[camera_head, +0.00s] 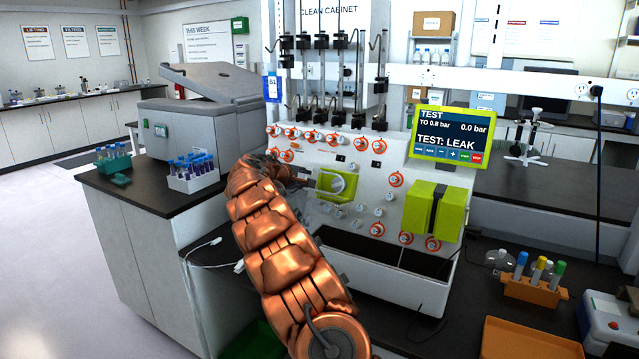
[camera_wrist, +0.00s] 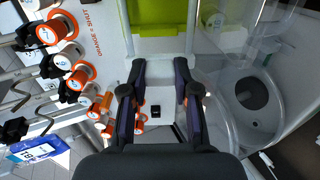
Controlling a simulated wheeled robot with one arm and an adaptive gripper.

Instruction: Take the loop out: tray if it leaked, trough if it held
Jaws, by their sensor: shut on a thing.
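The test machine's screen (camera_head: 452,136) reads "TEST TO 0.8 bar", "0.0 bar" and "TEST: LEAK". My gripper (camera_wrist: 159,78) is at the left part of the white panel (camera_head: 335,160), with its fingers shut on a pale piece that I take to be the loop. A green part (camera_wrist: 168,12) lies just beyond the fingertips. In the head view, a green block with a pale ring (camera_head: 340,186) shows beside the gripper; my arm hides much of the grip. The white trough (camera_head: 400,285) lies below the panel. An orange tray (camera_head: 530,340) lies at the right front.
Several orange-ringed knobs (camera_wrist: 80,72) crowd the left of the gripper. A clear cover (camera_wrist: 228,60) is close on its right. A green box (camera_head: 432,210) juts from the panel. A tube rack (camera_head: 535,290) stands at right. A green tray (camera_head: 255,342) lies low at left.

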